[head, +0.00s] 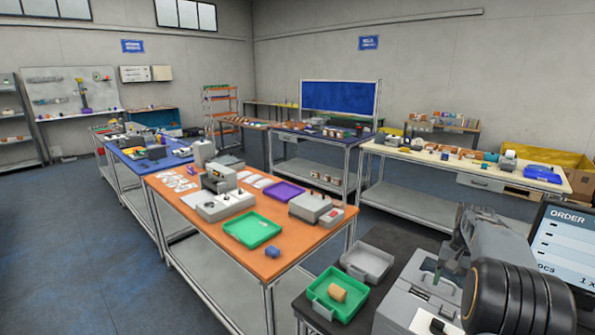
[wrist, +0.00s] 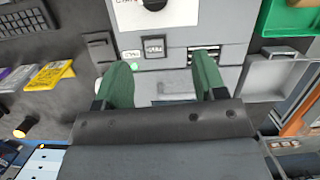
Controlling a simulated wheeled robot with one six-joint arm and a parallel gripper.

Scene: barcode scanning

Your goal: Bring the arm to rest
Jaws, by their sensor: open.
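My gripper (wrist: 162,82) is open, its two green fingers well apart with nothing between them in the wrist view. The fingers hang over a grey machine (wrist: 175,54) with small label plates on its front. In the head view my arm (head: 488,245) is folded at the lower right, above the grey machine (head: 398,300). Only a small part of the green fingers shows there, so their exact height above the machine is unclear.
A green tray (head: 322,304) with a tan cylinder (head: 337,292) and an empty grey tray (head: 382,267) lie left of the machine. An order screen (head: 566,244) stands close at right. The wrist view shows a keyboard (wrist: 25,20) and a yellow packet (wrist: 50,75).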

